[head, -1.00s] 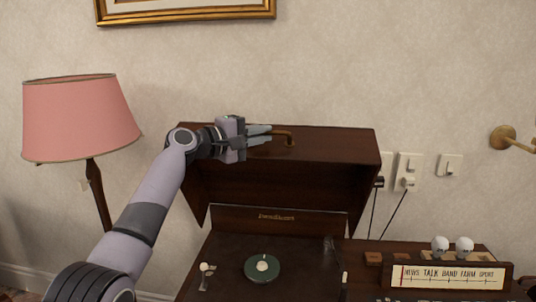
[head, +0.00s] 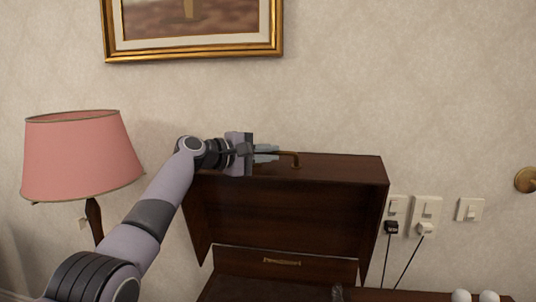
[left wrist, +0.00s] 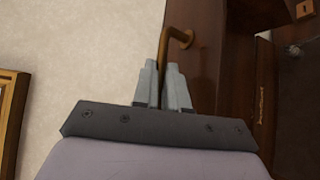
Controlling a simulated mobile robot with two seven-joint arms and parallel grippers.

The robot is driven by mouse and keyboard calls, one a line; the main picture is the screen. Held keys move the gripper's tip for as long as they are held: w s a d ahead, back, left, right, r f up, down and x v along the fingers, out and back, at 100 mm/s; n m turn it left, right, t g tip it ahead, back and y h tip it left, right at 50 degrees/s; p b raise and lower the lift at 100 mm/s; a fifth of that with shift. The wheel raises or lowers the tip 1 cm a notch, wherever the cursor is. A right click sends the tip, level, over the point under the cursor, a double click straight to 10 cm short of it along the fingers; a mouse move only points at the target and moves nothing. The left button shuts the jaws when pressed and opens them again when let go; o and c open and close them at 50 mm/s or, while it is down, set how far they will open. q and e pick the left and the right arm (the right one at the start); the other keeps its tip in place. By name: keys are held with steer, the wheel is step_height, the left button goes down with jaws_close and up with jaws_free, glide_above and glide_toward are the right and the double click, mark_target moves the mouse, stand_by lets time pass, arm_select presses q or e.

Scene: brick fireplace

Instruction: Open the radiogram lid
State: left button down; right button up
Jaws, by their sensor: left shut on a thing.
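The dark wooden radiogram lid (head: 300,205) stands raised, its inner side facing me, in the head view. A brass handle (head: 296,157) sits on its upper edge. My left gripper (head: 266,152) is at the lid's top edge with its fingers shut on the handle. In the left wrist view the fingers (left wrist: 163,88) close around the near end of the brass handle (left wrist: 176,42), with the lid (left wrist: 208,60) to the right. Part of the radiogram body (head: 265,290) shows below the lid; the rest is cut off by the frame. My right gripper is not in view.
A pink-shaded lamp (head: 80,157) stands left of my arm. A gold-framed picture (head: 195,50) hangs above the lid. Wall switches and sockets (head: 425,213) with plugged cords are right of the lid. Two white knobs (head: 474,296) show at the bottom right.

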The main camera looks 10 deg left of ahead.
arm_select(q)
steer(key=shift+r, duration=0.3)
steer(key=c, duration=1.2)
jaws_free()
steer(key=shift+o, duration=0.2)
steer(key=shift+f, duration=0.15)
steer(key=shift+s+a, duration=0.1)
steer(key=shift+b+v, duration=0.5)
steer(key=shift+v, duration=0.4)
steer(key=shift+b+v, duration=0.75)
steer(key=shift+v, duration=1.85)
